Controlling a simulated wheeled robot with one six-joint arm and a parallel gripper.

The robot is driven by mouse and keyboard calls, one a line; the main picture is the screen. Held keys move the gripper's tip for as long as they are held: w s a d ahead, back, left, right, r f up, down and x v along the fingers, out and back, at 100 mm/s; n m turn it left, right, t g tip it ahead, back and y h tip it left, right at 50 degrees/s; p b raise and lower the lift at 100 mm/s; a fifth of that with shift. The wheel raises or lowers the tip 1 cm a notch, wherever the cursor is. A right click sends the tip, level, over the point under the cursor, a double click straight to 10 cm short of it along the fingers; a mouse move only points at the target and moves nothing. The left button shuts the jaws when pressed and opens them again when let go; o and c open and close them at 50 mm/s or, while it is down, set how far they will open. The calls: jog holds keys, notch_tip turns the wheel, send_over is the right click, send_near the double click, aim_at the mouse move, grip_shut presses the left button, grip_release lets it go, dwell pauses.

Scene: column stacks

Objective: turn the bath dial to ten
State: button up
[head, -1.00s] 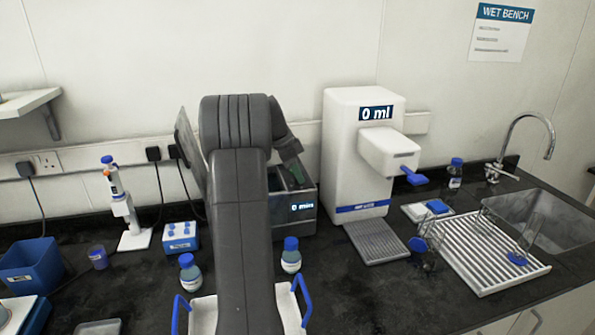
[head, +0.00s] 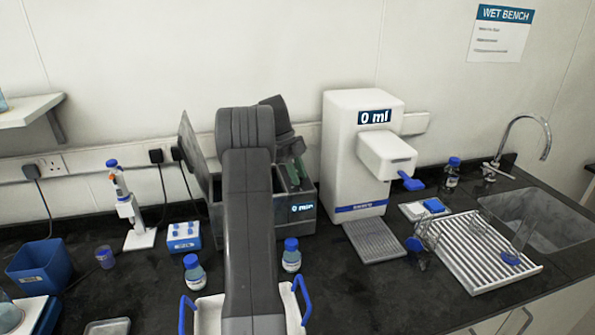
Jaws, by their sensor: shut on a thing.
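The bath (head: 304,211) is a dark grey box at the back of the bench, left of the white dispenser. Its lid (head: 188,145) stands raised at the left. Its small front display (head: 302,208) appears to read 0 min. Something green shows at the right of its opening. My arm crosses in front of the bath and covers most of its front.
The white dispenser (head: 350,145), reading 0 ml, stands close at the bath's right. Blue-capped bottles stand in front, left (head: 195,272) and right (head: 291,255) of my arm. A blue tube rack (head: 184,236) and pipette stand (head: 139,240) are left; a drying rack (head: 470,250) is right.

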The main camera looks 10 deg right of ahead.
jog(key=shift+m, duration=0.3)
jog(key=o, duration=1)
jog(key=shift+c, duration=0.2)
jog(key=shift+w+r, duration=0.1)
jog(key=v, duration=0.7)
jog(key=shift+r+b, duration=0.15)
jog(key=shift+b, duration=0.15)
jog(key=shift+p+x, duration=0.45)
jog(key=shift+x, duration=3.3)
